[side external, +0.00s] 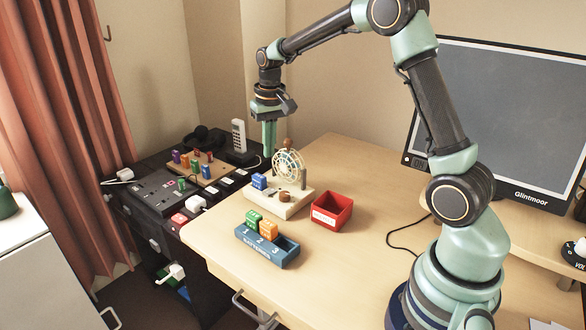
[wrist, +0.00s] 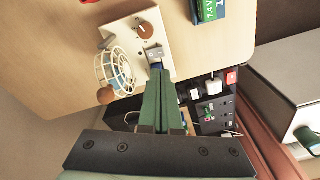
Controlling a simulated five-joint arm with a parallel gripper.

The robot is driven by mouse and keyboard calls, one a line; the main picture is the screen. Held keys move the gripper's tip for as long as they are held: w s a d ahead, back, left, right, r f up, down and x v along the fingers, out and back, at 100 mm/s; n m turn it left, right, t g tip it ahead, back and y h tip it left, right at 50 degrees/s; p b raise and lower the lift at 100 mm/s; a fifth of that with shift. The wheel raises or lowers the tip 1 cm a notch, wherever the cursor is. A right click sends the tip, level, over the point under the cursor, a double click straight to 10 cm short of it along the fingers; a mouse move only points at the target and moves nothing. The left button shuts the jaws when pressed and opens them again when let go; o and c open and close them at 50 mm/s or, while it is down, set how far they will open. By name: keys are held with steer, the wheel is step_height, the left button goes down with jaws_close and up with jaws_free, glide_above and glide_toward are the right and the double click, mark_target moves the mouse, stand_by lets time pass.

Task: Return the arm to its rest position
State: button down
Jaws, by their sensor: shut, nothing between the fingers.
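My arm stands at the right of the side external view and reaches left over the desk. My gripper (side external: 269,140) points down at the far left of the desk, above and behind the white board (side external: 281,205) with a wheel (side external: 288,165). Its green fingers are shut together with nothing between them. In the wrist view the fingers of my gripper (wrist: 160,75) run up the middle, with the wheel (wrist: 114,72) to their left. Whether the fingertips touch anything there cannot be told.
A red box (side external: 332,212) and a blue battery tray (side external: 268,250) with green and orange blocks stand on the desk (side external: 350,165). A dark cabinet (side external: 150,195) with sockets stands left. A monitor (side external: 500,120) is behind my arm. The desk's middle is clear.

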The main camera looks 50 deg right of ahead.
steer(key=s+a+r+n+t, duration=0.2)
steer(key=s+a+r, duration=0.4)
steer(key=s+r, duration=0.2)
steer(key=s+a+n+t, duration=0.2)
steer(key=s+a+n, duration=0.1)
steer(key=s, duration=0.7)
steer(key=shift+s+a+r+t, duration=0.25)
steer(key=shift+s+a+t, duration=0.05)
steer(key=shift+a, duration=0.5)
